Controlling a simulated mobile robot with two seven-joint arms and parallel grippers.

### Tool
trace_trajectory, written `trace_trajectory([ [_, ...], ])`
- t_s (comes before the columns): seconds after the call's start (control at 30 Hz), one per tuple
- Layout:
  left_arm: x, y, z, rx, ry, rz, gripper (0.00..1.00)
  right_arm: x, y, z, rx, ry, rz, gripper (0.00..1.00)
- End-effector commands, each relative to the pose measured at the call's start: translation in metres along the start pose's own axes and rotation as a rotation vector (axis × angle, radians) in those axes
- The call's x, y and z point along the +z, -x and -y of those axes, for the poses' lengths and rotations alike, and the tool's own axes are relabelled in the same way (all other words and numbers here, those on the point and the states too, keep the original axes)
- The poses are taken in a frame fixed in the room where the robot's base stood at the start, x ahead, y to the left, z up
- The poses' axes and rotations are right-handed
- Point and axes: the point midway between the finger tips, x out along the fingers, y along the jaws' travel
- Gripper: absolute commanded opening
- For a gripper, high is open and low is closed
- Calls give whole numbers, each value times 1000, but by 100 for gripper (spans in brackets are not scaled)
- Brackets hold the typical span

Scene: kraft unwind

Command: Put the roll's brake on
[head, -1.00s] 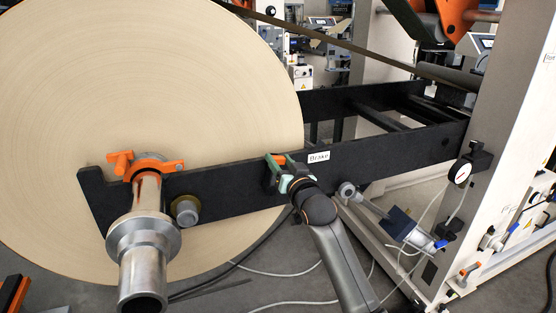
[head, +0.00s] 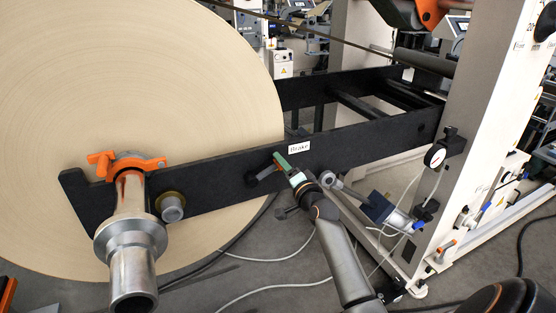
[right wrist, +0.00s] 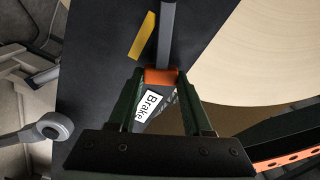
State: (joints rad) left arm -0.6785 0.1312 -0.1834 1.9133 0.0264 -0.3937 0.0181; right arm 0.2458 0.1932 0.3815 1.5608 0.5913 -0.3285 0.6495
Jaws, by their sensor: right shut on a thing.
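The large paper roll (head: 140,100) fills the left of the head view, its metal shaft (head: 131,235) resting at the end of the black beam (head: 225,172). The white Brake label (head: 299,147) is on that beam, and shows in the right wrist view (right wrist: 148,105). My right gripper (head: 284,166) is just below and left of the label. In the right wrist view, its two fingers are shut on the orange end (right wrist: 160,76) of a grey brake lever (right wrist: 168,35). In the head view the fingers hide that end. My left gripper is not in view.
An orange clamp (head: 125,162) sits over the shaft. A round gauge (head: 434,157) and a blue-grey cylinder (head: 383,212) are right of my right arm. A yellow strip (right wrist: 142,36) lies beside the lever. Cables (head: 270,292) run over the floor.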

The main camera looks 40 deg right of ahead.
Motion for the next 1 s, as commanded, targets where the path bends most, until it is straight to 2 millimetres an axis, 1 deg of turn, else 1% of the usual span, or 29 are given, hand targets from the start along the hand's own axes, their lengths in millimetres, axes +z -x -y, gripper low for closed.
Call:
trace_trajectory([
  [0.03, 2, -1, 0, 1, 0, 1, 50, 1, 0, -6, 1, -46, 0, 0],
  [0.2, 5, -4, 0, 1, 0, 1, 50, 2, 0, -20, 1, -188, -1, 0],
  [0.5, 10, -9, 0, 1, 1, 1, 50, 7, 0, -36, 0, -371, 0, 0],
  [0.7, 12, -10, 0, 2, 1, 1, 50, 10, 0, -41, 1, -432, 1, 0],
  [1.0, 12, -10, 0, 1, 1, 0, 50, 11, 0, -43, 1, -460, 1, 0],
])
